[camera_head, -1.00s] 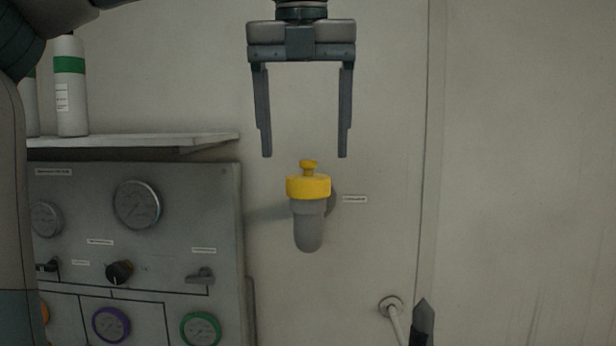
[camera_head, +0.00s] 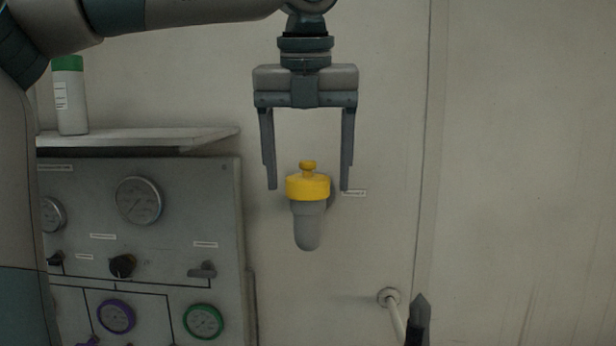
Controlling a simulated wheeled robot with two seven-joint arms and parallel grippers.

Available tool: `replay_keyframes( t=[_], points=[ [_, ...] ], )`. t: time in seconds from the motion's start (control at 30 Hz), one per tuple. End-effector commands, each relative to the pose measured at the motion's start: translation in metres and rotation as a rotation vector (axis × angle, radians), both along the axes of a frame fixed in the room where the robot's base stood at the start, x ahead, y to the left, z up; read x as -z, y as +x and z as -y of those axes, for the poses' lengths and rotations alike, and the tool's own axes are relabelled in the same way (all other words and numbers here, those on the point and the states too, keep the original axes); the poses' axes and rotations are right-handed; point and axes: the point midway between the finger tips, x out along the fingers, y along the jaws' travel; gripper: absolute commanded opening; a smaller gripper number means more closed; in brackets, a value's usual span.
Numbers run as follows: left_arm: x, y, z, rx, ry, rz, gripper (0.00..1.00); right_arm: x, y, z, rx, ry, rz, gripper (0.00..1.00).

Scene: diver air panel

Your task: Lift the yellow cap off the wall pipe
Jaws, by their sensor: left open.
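The yellow cap (camera_head: 308,187) sits upright on top of the grey wall pipe (camera_head: 308,228), with a small knob on its top. My left gripper (camera_head: 308,188) points straight down from above and is open. Its two fingers hang on either side of the cap, with a gap on each side, and the fingertips are level with the cap's body. From this view I cannot tell how well the fingers line up with the cap in depth. A dark pointed tip at the bottom right may be part of my right gripper, but I cannot be sure.
A grey gauge panel (camera_head: 190,240) with dials and knobs stands to the left. Above it a shelf (camera_head: 140,138) holds a white bottle with a green top (camera_head: 70,95). A pale rod on a round wall mount (camera_head: 388,297) is at the lower right.

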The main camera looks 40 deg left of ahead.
Motion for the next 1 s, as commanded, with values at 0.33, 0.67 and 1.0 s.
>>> replay_keyframes(
  t=[0.33, 0.67, 1.0],
  points=[
    [0.0, 0.0, 0.0, 0.0, 0.0, 0.0, 0.28, 0.0, 0.0, -0.002, 0.001, 0.001, 0.0, 0.31],
    [-0.002, 0.0, 0.0, -0.001, 0.0, 0.001, 0.28, 0.001, 0.0, -0.003, 0.002, 0.003, 0.0, 0.31],
    [-0.031, 0.001, 0.0, -0.003, 0.001, 0.003, 0.28, 0.014, 0.0, -0.003, 0.002, 0.003, 0.0, 0.31]
  ],
)
